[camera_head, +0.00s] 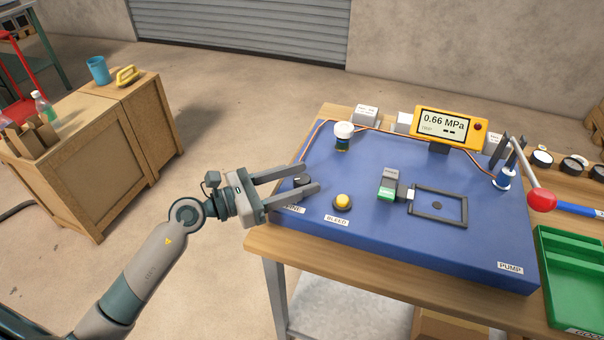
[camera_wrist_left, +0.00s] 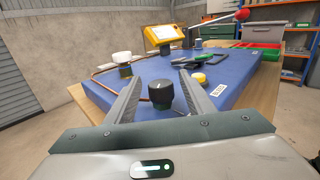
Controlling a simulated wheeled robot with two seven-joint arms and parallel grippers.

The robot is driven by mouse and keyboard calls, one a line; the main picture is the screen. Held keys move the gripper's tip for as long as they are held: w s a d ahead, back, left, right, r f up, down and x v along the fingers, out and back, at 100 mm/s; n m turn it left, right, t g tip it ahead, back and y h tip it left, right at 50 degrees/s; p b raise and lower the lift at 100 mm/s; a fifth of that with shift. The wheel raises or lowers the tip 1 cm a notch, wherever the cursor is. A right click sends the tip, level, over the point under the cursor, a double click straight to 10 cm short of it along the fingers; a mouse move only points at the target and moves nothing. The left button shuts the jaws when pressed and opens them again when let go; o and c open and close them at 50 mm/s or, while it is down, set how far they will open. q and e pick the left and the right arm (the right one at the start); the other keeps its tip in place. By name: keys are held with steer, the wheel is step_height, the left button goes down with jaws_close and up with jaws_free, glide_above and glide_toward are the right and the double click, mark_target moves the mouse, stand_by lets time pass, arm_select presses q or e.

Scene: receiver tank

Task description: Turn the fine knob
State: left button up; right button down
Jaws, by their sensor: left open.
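The fine knob (camera_head: 301,181) is a black knob at the left front corner of the blue panel (camera_head: 330,262). Its label is partly hidden behind my gripper. My left gripper (camera_head: 308,178) is open, with one finger on each side of the knob. In the left wrist view the black knob (camera_wrist_left: 161,95) with a white mark on top stands between the two fingertips (camera_wrist_left: 163,88), with a gap visible to each side. I cannot tell whether either finger touches it. My right gripper is not in view.
A yellow button (camera_head: 342,202) marked BLEED is just right of the fingers. A white-topped knob (camera_head: 344,130) stands behind. A yellow gauge (camera_head: 449,125) reads 0.66 MPa. A red-ended pump lever (camera_head: 541,199) and a green tray (camera_head: 570,275) are at right.

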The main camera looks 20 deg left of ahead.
arm_select(q)
steer(key=shift+w+d, duration=0.35)
steer(key=c, duration=1)
steer(key=shift+c, duration=0.2)
